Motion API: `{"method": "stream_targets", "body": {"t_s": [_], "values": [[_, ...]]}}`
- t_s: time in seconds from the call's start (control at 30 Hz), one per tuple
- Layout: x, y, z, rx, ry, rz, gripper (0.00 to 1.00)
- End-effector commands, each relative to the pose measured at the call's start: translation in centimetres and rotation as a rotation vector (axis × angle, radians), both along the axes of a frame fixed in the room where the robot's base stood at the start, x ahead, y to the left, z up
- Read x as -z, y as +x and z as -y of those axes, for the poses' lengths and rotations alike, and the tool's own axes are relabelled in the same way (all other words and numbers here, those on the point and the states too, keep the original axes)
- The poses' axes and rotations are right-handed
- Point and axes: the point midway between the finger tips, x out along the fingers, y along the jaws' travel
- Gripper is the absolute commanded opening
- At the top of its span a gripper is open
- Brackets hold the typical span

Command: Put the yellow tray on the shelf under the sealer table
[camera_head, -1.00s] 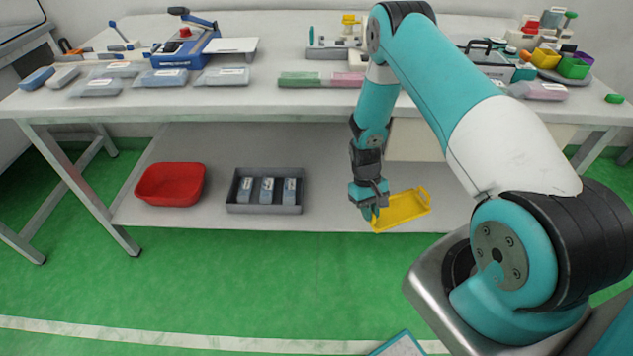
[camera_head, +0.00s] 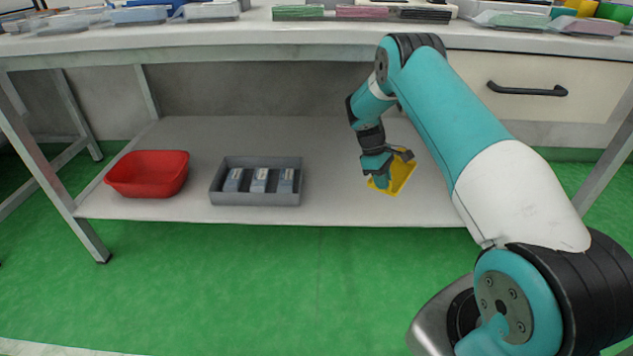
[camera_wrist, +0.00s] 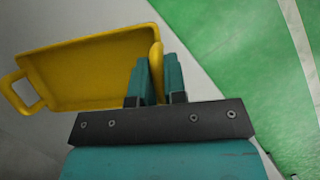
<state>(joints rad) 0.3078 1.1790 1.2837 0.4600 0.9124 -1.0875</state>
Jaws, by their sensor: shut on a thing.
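The yellow tray (camera_head: 404,177) is in my gripper, over the right part of the grey shelf (camera_head: 335,205) under the table. The tray looks tilted in the head view. I cannot tell whether it touches the shelf.
A red basin (camera_head: 148,175) and a grey bin (camera_head: 255,197) with several labelled packs stand on the shelf to the left. The shelf between the bin and my gripper is clear. The tabletop (camera_head: 230,42) and a drawer (camera_head: 540,78) are above.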

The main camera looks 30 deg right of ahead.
Motion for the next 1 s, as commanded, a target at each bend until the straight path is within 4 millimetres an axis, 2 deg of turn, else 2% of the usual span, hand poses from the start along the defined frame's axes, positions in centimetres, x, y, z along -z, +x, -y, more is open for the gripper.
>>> {"method": "stream_targets", "body": {"t_s": [0.03,0.2,0.4,0.6,0.83,1.0], "values": [[1.7,0.6,0.8,-0.03,-0.003,0.005,0.0],[1.4,1.4,2.7,-0.131,-0.003,0.004,0.0],[1.7,1.7,3.5,-0.178,-0.001,0.0,0.0],[5.1,1.6,3.5,-0.18,0.0,-0.001,0.0],[7.5,1.6,3.5,-0.181,0.0,0.0,0.0],[10.5,1.6,3.5,-0.179,0.0,0.0,0.0]]}}
